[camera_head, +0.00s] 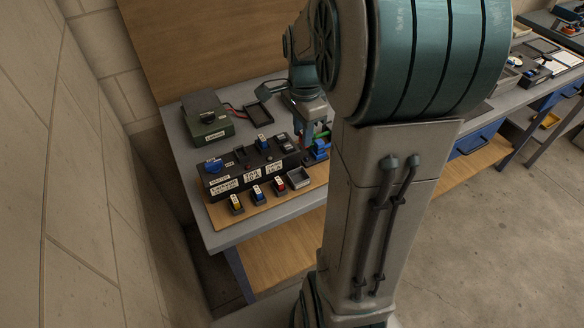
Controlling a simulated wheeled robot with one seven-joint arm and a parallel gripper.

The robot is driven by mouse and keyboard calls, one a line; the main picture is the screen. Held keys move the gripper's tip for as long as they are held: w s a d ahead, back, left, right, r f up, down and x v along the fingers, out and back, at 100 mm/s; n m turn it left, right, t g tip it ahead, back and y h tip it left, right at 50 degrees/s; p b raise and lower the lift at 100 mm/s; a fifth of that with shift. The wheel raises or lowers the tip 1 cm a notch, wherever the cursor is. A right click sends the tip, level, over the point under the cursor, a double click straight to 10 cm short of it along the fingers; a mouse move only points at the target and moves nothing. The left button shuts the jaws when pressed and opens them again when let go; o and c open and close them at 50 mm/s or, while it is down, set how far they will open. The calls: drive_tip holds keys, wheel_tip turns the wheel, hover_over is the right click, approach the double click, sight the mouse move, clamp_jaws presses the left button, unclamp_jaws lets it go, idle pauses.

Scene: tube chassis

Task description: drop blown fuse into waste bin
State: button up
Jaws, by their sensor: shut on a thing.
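My gripper (304,147) points down over the right end of the black fuse box (248,168) on the bench. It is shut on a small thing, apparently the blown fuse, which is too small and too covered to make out. A small open grey bin (299,178) stands on the wooden board, just below my gripper in the picture. Another blue fuse (262,142) sits on top of the box.
A dark green case (207,118) and an empty black tray (258,115) lie at the back of the bench. A blue object (319,150) stands right of the fuse box. My arm hides the middle of the bench. A wall rises at the left.

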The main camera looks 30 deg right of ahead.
wheel_tip(320, 180, down, 6)
drive_tip(key=b, duration=0.4)
drive_tip(key=shift+s+b, duration=0.1)
drive_tip(key=shift+b, duration=0.2)
drive_tip(key=o, duration=1)
drive_tip(key=shift+r, duration=0.1)
wheel_tip(320, 180, up, 14)
drive_tip(key=shift+f, duration=0.1)
